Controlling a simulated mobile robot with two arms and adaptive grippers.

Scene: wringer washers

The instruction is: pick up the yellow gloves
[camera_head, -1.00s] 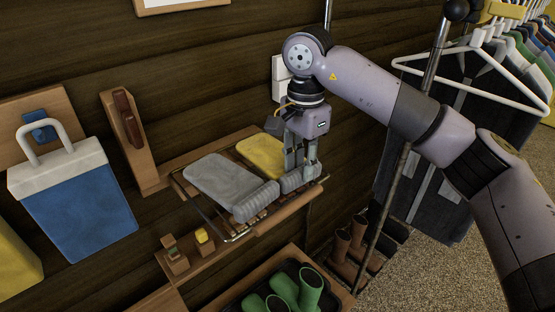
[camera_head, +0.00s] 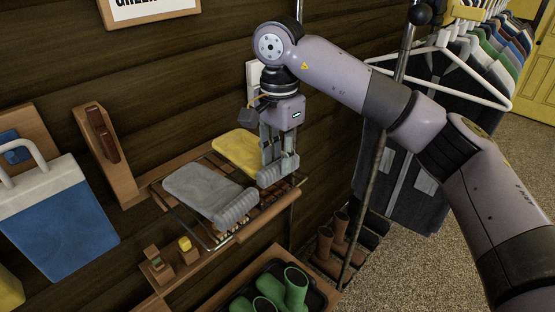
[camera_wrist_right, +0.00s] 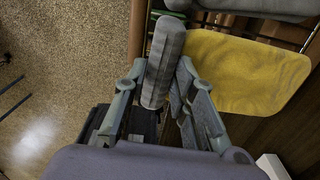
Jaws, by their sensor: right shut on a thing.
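The yellow gloves (camera_head: 240,152) have a flat yellow body and a thick grey ribbed cuff (camera_head: 277,172). My right gripper (camera_head: 277,158) is shut on that cuff from above. In the right wrist view the grey cuff (camera_wrist_right: 165,60) sits between the fingers (camera_wrist_right: 160,95), with the yellow body (camera_wrist_right: 240,72) to its right. The gloves appear raised a little off the wire and wood rack (camera_head: 245,232). A grey pair of gloves (camera_head: 205,188) lies beside them on the rack. My left gripper is out of view.
A blue cooler (camera_head: 58,215) stands at left. Small wooden blocks (camera_head: 157,262) sit on a ledge before the rack. Green boots (camera_head: 290,288) fill a tray below. A garment rail pole (camera_head: 375,165) and hanging clothes (camera_head: 412,165) are right of the gripper.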

